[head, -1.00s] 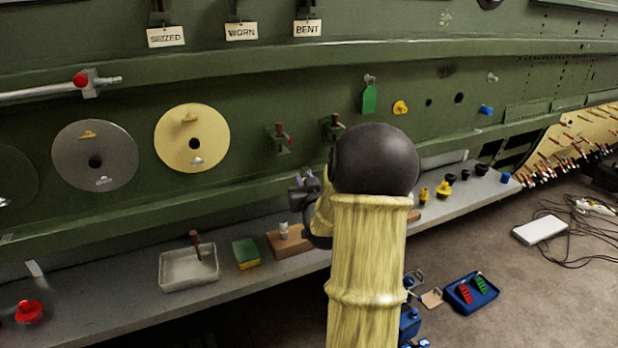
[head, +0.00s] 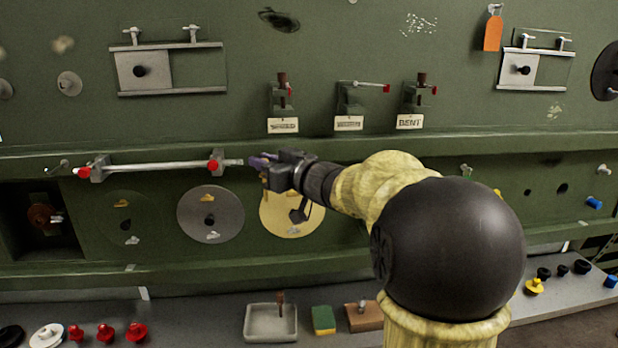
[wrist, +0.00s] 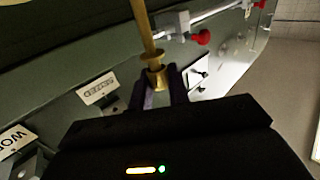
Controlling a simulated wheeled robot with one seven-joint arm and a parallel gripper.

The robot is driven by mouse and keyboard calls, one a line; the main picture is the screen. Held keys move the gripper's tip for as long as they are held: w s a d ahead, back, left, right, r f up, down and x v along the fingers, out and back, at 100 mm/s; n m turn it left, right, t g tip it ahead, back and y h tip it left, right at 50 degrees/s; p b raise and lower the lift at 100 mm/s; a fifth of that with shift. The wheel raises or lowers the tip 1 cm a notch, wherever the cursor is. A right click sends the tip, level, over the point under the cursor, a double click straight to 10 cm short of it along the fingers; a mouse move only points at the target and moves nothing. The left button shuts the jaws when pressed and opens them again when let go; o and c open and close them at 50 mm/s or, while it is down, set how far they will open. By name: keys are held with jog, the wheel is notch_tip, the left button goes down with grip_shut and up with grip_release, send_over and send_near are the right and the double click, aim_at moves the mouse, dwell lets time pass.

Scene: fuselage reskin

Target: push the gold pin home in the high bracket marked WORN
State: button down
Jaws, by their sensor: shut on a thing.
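My gripper (head: 260,163) is left of and below the high brackets, in front of the wall ledge. In the wrist view its two fingers (wrist: 161,85) are shut on the collared end of the gold pin (wrist: 146,35). The high WORN bracket (head: 349,100) is the middle of three, its tag (head: 348,123) blurred here. The tag also shows at the left edge of the wrist view (wrist: 14,139). No pin knob shows in this bracket; a red-tipped rod (head: 372,86) sticks out rightward at its top. The pin is apart from it.
Brackets with brown-knobbed pins, SEIZED (head: 283,100) and BENT (head: 418,98), flank it. A silver rod with red knobs (head: 155,168) runs along the wall just left of my gripper. A green ledge (head: 60,150) juts below the brackets. A grey tray (head: 270,335) sits on the bench.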

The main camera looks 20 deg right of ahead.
jog(key=s+a+r+n+g+y+p, duration=0.4)
jog(key=s+a+r, duration=0.6)
jog(key=a+r, duration=0.3)
jog(key=s+a+r+n+g+y+p, duration=0.5)
jog(key=s+a+r+g+p, duration=0.3)
jog(key=a+r, duration=0.5)
notch_tip(320, 180, up, 3)
jog(key=shift+s+a+f+n+p, duration=0.1)
jog(key=shift+s+a+n+p, duration=0.3)
jog(key=shift+s+p, duration=0.65)
jog(key=shift+w, duration=0.2)
